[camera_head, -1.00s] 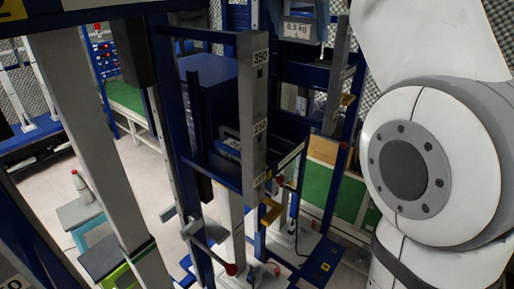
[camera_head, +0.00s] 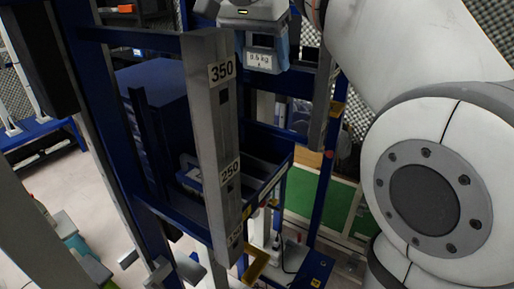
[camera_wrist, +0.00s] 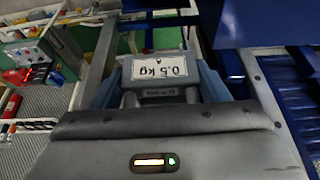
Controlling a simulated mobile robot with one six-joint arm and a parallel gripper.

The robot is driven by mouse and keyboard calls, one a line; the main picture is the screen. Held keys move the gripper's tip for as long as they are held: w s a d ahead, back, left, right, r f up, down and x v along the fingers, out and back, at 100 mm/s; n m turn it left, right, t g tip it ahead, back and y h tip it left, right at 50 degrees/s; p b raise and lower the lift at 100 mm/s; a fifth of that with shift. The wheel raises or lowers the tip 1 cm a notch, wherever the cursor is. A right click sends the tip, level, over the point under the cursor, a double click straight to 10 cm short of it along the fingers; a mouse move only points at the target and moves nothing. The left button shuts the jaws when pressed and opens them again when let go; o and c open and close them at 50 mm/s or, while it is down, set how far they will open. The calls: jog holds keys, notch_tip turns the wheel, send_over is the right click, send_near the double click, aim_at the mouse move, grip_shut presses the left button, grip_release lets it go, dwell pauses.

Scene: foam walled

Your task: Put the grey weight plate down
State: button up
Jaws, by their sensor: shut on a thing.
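The grey weight plate (camera_wrist: 160,91) carries a white label reading "0.5 kg". It sits between the blue fingers of my gripper (camera_wrist: 158,75) in the wrist view, and the gripper is shut on it. The plate also shows in the head view (camera_head: 259,61), top centre, under my gripper (camera_head: 264,46). It hangs in the air beside a blue rack; its far side is hidden.
A grey post (camera_head: 212,130) marked 350 and 250 stands left of the plate. Behind it, the blue rack has a lower shelf with a blue-and-grey object (camera_head: 192,176). A green panel (camera_head: 315,200) lies behind, to the right.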

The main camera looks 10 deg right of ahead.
aim_at(264, 155)
notch_tip(264, 155, down, 20)
jog(key=shift+s+r, duration=0.1)
jog(key=shift+b, duration=0.3)
jog(key=o, duration=0.9)
jog(key=shift+f, duration=0.2)
jog(key=shift+o, duration=0.8)
jog(key=shift+r, duration=0.1)
jog(key=shift+r, duration=0.2)
jog(key=v, duration=1.1)
jog(key=shift+s+r, duration=0.2)
jog(key=shift+r, duration=0.15)
